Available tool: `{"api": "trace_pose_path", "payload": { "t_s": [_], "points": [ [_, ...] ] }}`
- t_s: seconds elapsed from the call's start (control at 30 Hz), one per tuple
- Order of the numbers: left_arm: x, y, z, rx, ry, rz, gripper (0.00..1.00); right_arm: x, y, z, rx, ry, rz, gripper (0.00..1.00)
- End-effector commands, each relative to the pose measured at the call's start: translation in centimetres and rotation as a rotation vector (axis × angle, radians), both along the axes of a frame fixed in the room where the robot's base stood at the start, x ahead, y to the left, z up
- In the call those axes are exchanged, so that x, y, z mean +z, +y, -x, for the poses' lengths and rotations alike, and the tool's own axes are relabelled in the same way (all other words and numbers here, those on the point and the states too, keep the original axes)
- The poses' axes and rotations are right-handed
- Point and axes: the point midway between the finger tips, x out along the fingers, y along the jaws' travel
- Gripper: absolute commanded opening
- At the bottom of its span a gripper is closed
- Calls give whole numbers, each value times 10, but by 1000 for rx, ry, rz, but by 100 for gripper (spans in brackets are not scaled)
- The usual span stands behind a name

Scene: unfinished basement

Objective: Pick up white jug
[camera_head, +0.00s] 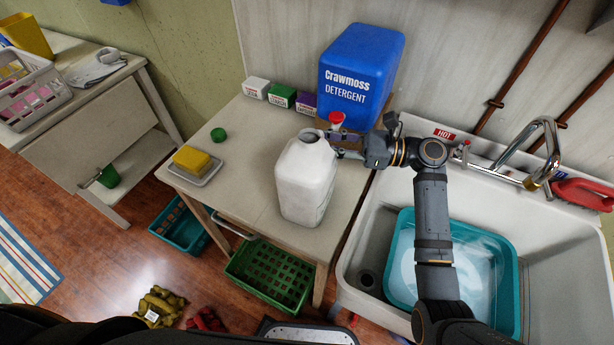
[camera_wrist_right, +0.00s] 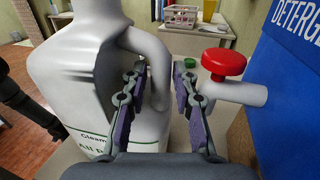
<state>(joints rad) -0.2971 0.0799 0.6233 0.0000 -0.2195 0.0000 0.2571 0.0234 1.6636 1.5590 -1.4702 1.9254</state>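The white jug (camera_head: 305,180) stands upright and uncapped on the wooden table, near its right side. It fills the left of the right wrist view (camera_wrist_right: 75,65), with green lettering low on its body. My right gripper (camera_head: 347,143) is just beyond the jug, on its handle side. In the wrist view its two fingers (camera_wrist_right: 160,105) are spread, with the jug's curved handle (camera_wrist_right: 155,60) showing between them. The left finger overlaps the jug's body in the picture; I cannot tell whether it touches. My left gripper is not in view.
A blue detergent container (camera_head: 360,70) with a red-topped spigot (camera_wrist_right: 223,65) stands close by my right gripper. Small boxes (camera_head: 282,96), a green cap (camera_head: 218,134) and a yellow sponge (camera_head: 192,159) share the table. The sink (camera_head: 380,235) with a teal basin (camera_head: 402,260) is at right.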

Motion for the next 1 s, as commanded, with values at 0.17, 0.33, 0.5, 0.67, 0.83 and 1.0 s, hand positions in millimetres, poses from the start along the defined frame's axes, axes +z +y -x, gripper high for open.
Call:
{"api": "trace_pose_path", "payload": {
  "t_s": [0.17,0.33,0.5,0.67,0.83,1.0],
  "points": [
    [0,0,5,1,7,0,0,-1,2,0,0,-1,1,28],
    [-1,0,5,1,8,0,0,-1,2,0,0,-1,1,12],
    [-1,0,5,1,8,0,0,-1,2,0,0,-1,1,0],
    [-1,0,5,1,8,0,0,-1,2,0,0,-1,1,0],
    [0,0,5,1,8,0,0,1,2,0,0,-1,-1,0],
    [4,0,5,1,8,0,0,4,2,0,0,-1,-1,0]
  ]
}}
